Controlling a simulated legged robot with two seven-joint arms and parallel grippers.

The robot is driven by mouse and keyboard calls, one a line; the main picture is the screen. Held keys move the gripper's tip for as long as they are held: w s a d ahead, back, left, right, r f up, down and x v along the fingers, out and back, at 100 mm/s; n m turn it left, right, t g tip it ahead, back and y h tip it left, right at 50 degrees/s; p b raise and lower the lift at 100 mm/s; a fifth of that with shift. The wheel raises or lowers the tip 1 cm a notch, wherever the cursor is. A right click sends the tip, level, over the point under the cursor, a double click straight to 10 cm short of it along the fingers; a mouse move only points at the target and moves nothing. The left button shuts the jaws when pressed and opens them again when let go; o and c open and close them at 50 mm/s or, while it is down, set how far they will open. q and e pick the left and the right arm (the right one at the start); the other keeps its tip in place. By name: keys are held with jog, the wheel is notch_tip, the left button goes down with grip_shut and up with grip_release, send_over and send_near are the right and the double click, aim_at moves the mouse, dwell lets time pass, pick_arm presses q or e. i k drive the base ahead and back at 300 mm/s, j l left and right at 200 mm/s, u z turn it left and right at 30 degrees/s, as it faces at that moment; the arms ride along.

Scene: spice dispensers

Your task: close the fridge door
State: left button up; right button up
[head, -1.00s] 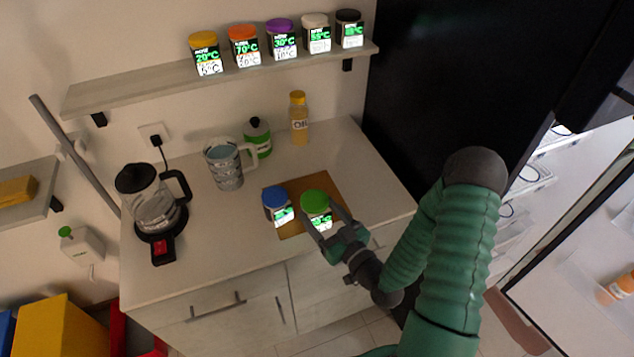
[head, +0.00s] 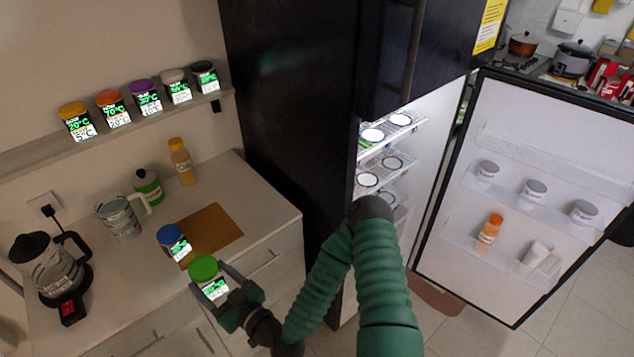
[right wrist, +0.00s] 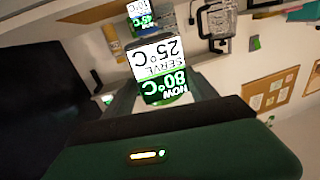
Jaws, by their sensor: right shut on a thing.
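The black fridge (head: 285,85) stands to the right of the counter. Its door (head: 535,140) is wide open to the right, showing its white inner side with shelves. The lit fridge interior (head: 388,155) is exposed, with several round-topped items on its racks. My right gripper (head: 213,284) is shut on a green-lidded spice dispenser (head: 203,268), at the counter's front edge in the view. The dispenser's display also shows close up in the right wrist view (right wrist: 164,82), reading 80°C and 25°C. My left gripper is not in view.
A blue-lidded dispenser (head: 172,240) stands by the brown mat (head: 222,229) on the counter. The door shelves hold an orange bottle (head: 489,232) and several jars. Tiled floor (head: 460,335) is open below the door.

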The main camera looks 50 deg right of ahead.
aim_at(391, 161)
jog(key=l+z, duration=0.1)
jog(key=z, duration=0.4)
jog(key=l+z, duration=0.1)
jog(key=z, duration=0.4)
jog(key=l+z, duration=0.15)
jog(key=z, duration=0.3)
jog(key=l+z, duration=0.1)
jog(key=z, duration=0.4)
jog(key=l+z, duration=0.1)
jog(key=z, duration=0.4)
jog(key=i+z, duration=0.1)
jog(key=z, duration=0.4)
jog(key=l+z, duration=0.1)
jog(key=z, duration=0.4)
jog(key=i+u, duration=0.45)
jog(key=u, duration=0.15)
jog(key=i+u, duration=0.1)
jog(key=u, duration=0.75)
jog(key=i+l+u, duration=0.1)
jog(key=u, duration=0.35)
jog(key=i+l+u, duration=0.1)
jog(key=u, duration=0.35)
jog(key=i+l+u, duration=0.1)
jog(key=u, duration=0.35)
jog(key=i+l+u, duration=0.15)
jog(key=i+l, duration=0.2)
jog(key=i, duration=0.1)
